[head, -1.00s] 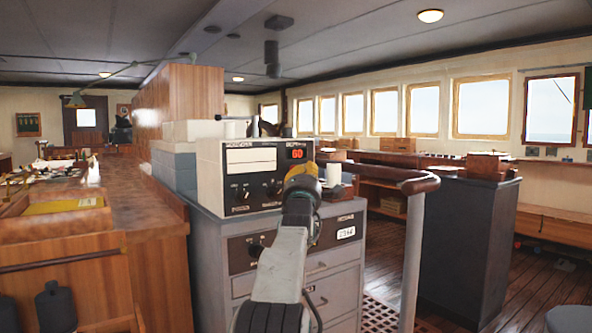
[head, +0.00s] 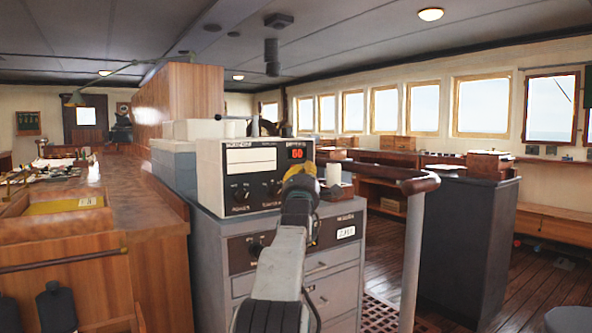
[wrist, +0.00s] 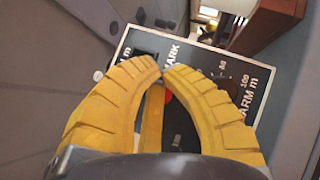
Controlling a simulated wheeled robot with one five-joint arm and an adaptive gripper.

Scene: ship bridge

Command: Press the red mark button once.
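The red mark button (wrist: 168,97) shows only in part in the wrist view, between my yellow fingers, on a dark panel near the label "MARK". My gripper (wrist: 161,72) is shut with its fingertips together and nothing between them, and it overlaps the button in the picture. I cannot tell whether it touches the panel. In the head view my gripper (head: 302,178) is in front of the lower right of the white instrument box (head: 222,180). The button is not visible in the head view.
The instrument box has a red number display (head: 297,153) and stands on a grey drawer cabinet (head: 210,265). A white cup (head: 335,174) stands just right of my gripper. A wooden-topped rail (head: 413,183) is on the right, and a wooden counter (head: 150,235) on the left.

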